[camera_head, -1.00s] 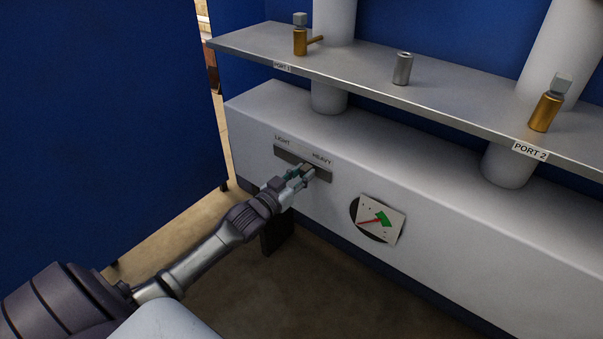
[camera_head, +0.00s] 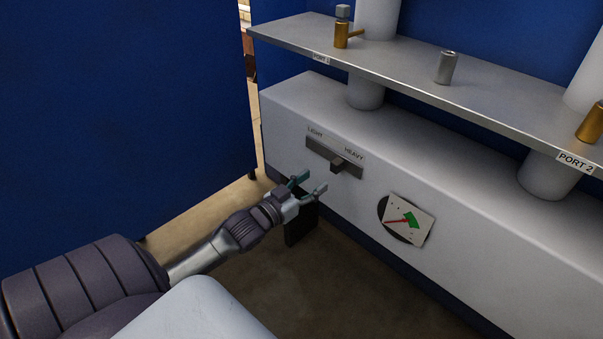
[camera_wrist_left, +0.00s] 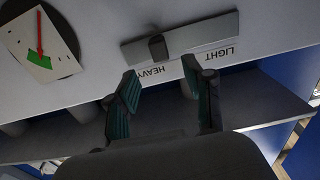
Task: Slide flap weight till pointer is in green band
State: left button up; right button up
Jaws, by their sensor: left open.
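The slider knob (camera_head: 339,166) is a dark block on a slotted plate (camera_head: 318,152) marked LIGHT and HEAVY. It sits past the middle, toward HEAVY, and also shows in the left wrist view (camera_wrist_left: 158,47). The gauge (camera_head: 421,224) has a red pointer (camera_head: 396,221) and a green band (camera_head: 411,219). One end of the pointer meets the green; which end is its tip I cannot tell. It shows in the left wrist view too (camera_wrist_left: 46,63). My left gripper (camera_head: 311,184) is open and empty, apart from the knob, below and left of it. My right gripper is out of view.
A metal shelf (camera_head: 400,72) above the white cabinet (camera_head: 430,150) carries brass fittings (camera_head: 341,35) and a grey cylinder (camera_head: 446,67). A blue panel (camera_head: 120,110) stands at the left. Floor shows free in front of the cabinet.

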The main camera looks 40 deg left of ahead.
pick_arm(q)
jog(key=s, duration=0.4)
jog(key=shift+a, duration=0.1)
dwell(0.4)
